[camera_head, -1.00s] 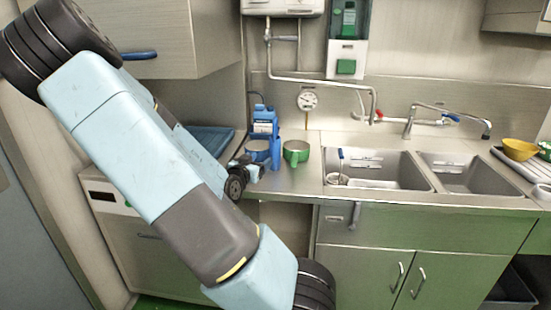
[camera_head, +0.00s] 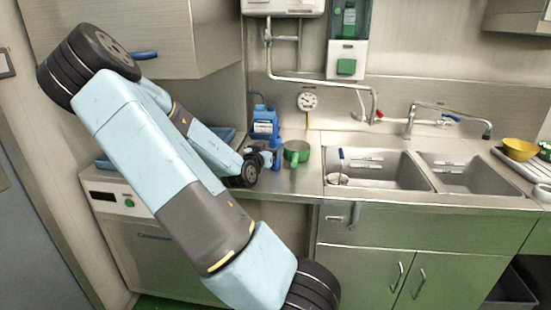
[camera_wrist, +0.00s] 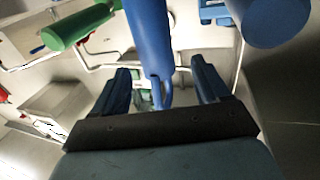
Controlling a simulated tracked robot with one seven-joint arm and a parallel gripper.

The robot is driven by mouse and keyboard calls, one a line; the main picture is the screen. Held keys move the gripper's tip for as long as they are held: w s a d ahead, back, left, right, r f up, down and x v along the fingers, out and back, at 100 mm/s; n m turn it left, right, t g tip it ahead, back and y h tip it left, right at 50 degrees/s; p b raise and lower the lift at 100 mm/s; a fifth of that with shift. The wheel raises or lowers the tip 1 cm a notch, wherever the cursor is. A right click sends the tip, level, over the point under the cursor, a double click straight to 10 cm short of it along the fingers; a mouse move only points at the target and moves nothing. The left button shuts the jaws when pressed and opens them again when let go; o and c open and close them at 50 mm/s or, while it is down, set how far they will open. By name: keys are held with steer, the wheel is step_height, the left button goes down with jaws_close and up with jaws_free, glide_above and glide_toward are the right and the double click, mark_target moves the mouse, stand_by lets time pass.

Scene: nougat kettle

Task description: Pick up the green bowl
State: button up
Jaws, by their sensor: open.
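A green mug-shaped vessel (camera_head: 297,150) with a handle stands on the steel counter left of the sinks. It shows at the upper left of the wrist view (camera_wrist: 75,25). A second green thing (camera_head: 545,150), cut by the right picture edge, sits beside the yellow bowl; I cannot tell its shape. My gripper (camera_head: 264,155) is just left of the green vessel, open and apart from it. In the wrist view its fingers (camera_wrist: 163,88) are spread, with a blue upright shaft (camera_wrist: 148,40) in line with the gap; I cannot tell whether it is between them.
A blue bottle (camera_head: 265,122) stands behind my gripper. A blue cylinder (camera_wrist: 275,20) is at the upper right of the wrist view. Two sinks (camera_head: 375,172) lie right of the green vessel. A yellow bowl (camera_head: 520,149) is at the far right. A gauge (camera_head: 307,101) is on the wall.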

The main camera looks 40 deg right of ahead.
mark_target(273, 144)
steer(key=shift+x, duration=2.55)
steer(key=shift+s, duration=0.1)
jaws_close()
